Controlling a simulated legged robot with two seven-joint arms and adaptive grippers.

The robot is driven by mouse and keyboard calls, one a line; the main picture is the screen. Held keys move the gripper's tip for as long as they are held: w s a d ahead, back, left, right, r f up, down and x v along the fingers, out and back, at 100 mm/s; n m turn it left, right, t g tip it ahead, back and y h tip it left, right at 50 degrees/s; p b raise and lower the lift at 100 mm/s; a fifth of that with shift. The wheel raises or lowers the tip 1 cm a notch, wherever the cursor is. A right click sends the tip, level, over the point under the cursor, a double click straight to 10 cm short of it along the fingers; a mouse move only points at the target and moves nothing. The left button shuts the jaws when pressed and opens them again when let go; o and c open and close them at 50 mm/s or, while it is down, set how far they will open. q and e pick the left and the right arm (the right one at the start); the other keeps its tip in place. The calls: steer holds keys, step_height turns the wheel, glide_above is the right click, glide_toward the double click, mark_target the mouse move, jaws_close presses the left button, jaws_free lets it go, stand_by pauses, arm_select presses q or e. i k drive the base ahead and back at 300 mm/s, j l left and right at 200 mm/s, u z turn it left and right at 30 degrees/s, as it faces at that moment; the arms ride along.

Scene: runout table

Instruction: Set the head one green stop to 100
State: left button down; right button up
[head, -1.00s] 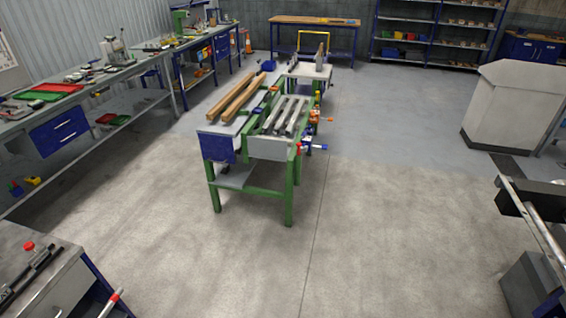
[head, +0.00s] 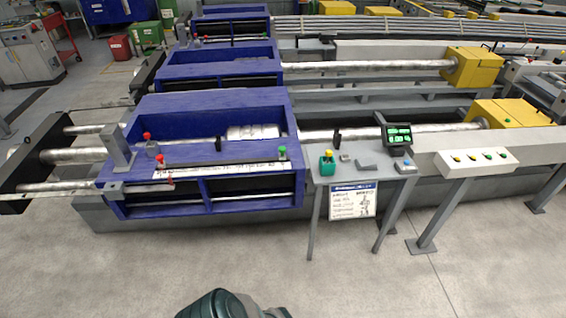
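The nearest blue machine head (head: 200,110) lies left of centre in the head view. A white scale strip (head: 220,170) with print too small to read runs along its front top edge. A green-topped stop (head: 282,152) stands near the strip's right end. A red-topped stop (head: 160,159) stands near its left end. Another red knob (head: 147,136) sits on a grey block behind that. Neither gripper can be seen, so both are away from the stops in this view. A dark rounded part at the bottom edge seems to be mine.
A stand (head: 335,175) right of the head carries a green box with a yellow button (head: 327,160) and a screen with green tiles (head: 398,137). A button panel (head: 477,160) is farther right. Similar blue heads (head: 218,66) stand behind. The concrete floor in front is clear.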

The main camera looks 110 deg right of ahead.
mark_target(282, 150)
steer(key=z, duration=3.25)
